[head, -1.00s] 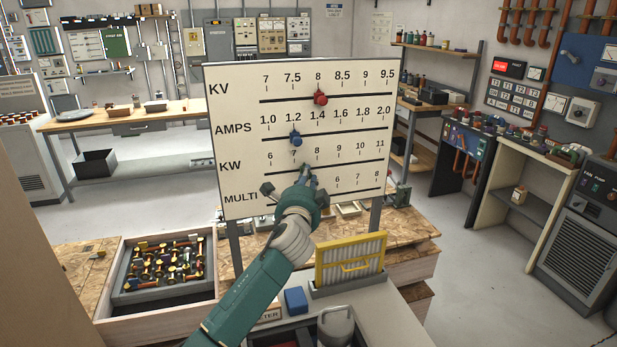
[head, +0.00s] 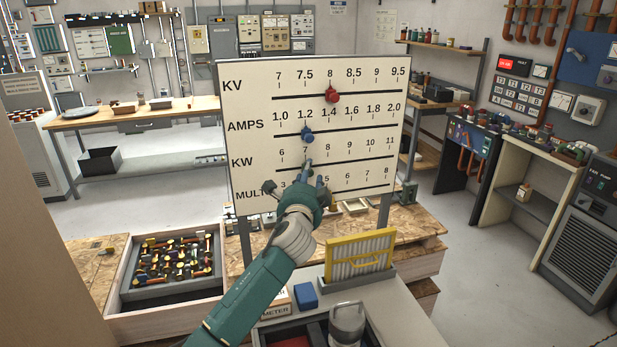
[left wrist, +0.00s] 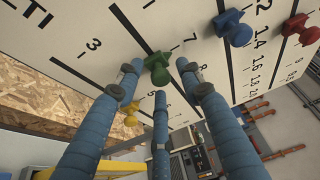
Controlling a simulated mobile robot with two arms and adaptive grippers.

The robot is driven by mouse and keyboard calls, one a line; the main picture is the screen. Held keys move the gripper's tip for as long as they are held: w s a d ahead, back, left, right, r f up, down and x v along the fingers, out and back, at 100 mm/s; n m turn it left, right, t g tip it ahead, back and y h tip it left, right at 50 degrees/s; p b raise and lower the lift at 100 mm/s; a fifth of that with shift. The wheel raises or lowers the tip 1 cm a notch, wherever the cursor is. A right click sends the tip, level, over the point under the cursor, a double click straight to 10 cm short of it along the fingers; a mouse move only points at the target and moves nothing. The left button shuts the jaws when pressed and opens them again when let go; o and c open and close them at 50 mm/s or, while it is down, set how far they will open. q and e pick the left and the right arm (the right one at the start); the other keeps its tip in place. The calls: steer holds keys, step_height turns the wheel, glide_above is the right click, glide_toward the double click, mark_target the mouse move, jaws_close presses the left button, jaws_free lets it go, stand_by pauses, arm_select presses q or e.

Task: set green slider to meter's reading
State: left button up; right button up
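The white slider board (head: 240,90) has KV, AMPS, KW and MULTI rows. The green slider (left wrist: 158,66) is on the KW row; in the head view its small green knob (head: 308,163) shows near the 7 mark, partly behind my fingers. My left gripper (head: 300,180) is at the board's lower part. In the left wrist view its fingers (left wrist: 157,82) are spread around the green knob, with gaps at the sides. A label ending in METER (head: 275,310) shows at the bottom, partly hidden; I see no reading there. My right gripper is not in view.
The red slider (head: 332,94) and blue slider (head: 307,134) are on the upper rows. A yellow slider (left wrist: 130,118) is close to my fingers. A yellow-framed filter (head: 360,256) and a blue block (head: 306,295) stand below the board. A fuse tray (head: 170,290) is at left.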

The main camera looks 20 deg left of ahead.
arm_select(q)
steer(key=v, duration=1.2)
steer(key=shift+f, duration=0.1)
